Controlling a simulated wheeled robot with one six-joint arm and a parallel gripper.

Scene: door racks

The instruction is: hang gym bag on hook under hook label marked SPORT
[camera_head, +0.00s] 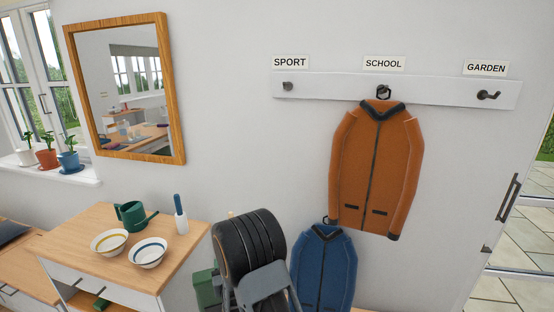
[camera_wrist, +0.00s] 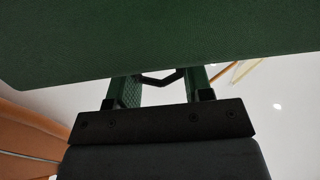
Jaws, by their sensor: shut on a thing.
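A large dark green fabric surface, which I take to be the gym bag (camera_wrist: 160,35), fills the top of the wrist view. My gripper (camera_wrist: 160,82) is shut on it, with a dark loop showing between the two fingers; the exact grip point is partly hidden. In the head view my gripper is not clearly seen. The SPORT label (camera_head: 290,62) is on the wall, at the left end of a white rail (camera_head: 325,89). The dark SPORT hook (camera_head: 288,87) below it is bare.
An orange jacket (camera_head: 378,165) hangs under the SCHOOL label (camera_head: 384,63). The GARDEN hook (camera_head: 489,95) is empty. A blue jacket (camera_head: 322,268) is lower down.

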